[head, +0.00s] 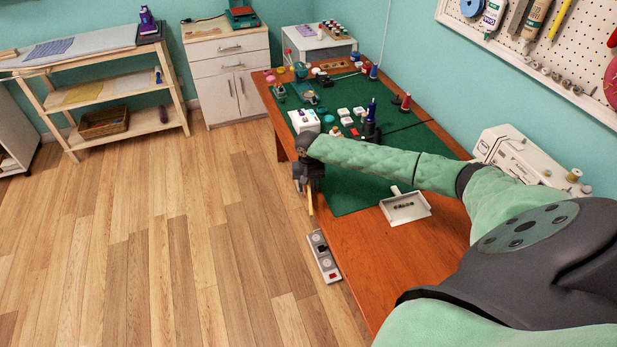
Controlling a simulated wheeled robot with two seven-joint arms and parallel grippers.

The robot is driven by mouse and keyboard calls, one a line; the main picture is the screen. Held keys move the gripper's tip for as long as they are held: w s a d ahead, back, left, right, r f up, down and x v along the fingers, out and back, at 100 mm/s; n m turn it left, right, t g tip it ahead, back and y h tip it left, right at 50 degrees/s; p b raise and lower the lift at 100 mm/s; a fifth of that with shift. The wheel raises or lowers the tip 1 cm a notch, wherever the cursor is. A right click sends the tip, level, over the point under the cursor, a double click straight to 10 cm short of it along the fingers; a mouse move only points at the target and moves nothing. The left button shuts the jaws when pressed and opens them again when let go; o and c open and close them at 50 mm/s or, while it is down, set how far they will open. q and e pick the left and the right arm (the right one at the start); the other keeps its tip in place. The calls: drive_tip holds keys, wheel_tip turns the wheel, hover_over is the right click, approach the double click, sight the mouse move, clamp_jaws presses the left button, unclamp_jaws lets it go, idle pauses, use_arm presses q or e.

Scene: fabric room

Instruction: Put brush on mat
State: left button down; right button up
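My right arm reaches from the right across the table, and its dark gripper (310,184) points down at the table's left edge. A thin pale-yellow stick, which looks like the brush (311,204), sticks down from between the fingers; its upper end is hidden in the gripper. The green mat (346,197) lies flat on the wooden table, partly covered by my arm. The gripper and brush are beside the mat's left edge. My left gripper is not in view.
A white tray (416,212) with small dark pieces sits at the mat's near edge. Spools and jars crowd the mat's far part. A white sewing machine (518,158) stands at right. A grey-white box with a red switch (324,257) is beside the table. Open floor lies left.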

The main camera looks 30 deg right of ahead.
drive_tip(key=shift+f, duration=0.3)
clamp_jaws()
